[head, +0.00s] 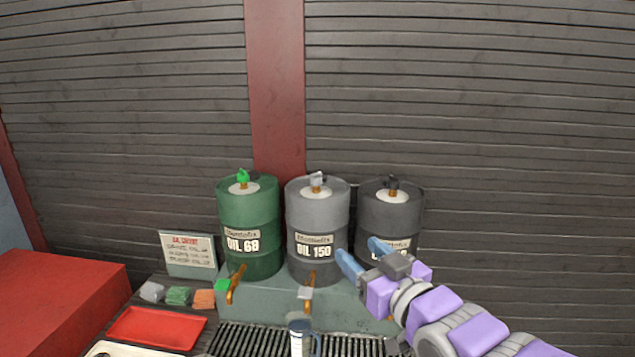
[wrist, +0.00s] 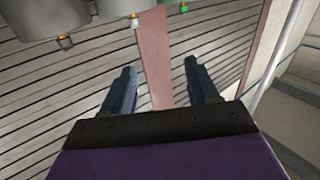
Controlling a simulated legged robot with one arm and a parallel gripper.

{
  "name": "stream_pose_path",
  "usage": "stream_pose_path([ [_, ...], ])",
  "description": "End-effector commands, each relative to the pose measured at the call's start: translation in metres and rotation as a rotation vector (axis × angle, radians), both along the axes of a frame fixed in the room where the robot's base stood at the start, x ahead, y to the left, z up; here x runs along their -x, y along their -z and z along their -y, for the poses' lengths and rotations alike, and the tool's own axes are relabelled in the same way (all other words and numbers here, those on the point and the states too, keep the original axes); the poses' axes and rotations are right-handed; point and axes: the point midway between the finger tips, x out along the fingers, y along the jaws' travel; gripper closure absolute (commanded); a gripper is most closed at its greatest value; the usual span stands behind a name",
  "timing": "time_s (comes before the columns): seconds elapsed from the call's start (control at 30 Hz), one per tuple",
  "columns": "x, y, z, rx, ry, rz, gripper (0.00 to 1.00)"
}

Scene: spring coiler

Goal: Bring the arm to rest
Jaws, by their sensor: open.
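My arm, purple and grey, reaches in from the lower right of the head view. My gripper (head: 363,255) has two blue fingers spread apart with nothing between them. It shows in front of the right dark drum (head: 402,206) and partly covers that drum's label. In the wrist view my gripper (wrist: 160,85) is also open and empty, with the slatted wall behind its fingers. I cannot tell the exact gap between the fingers and the drum.
A green OIL 68 drum (head: 249,215) and a grey OIL 150 drum (head: 316,217) stand left of my gripper on a grey-green stand (head: 262,305). A red tray (head: 157,328) and a sign (head: 188,253) are at left.

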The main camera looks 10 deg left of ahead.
Motion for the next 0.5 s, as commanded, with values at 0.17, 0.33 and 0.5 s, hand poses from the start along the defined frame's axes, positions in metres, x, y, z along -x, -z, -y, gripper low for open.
stream_pose_path([
  [0.17, 0.000, 0.000, 0.000, 0.000, 0.000, 0.000, 0.40],
  [0.33, 0.000, 0.004, -0.003, 0.010, 0.003, -0.011, 0.40],
  [0.5, 0.003, 0.044, 0.012, 0.102, 0.055, -0.164, 0.40],
])
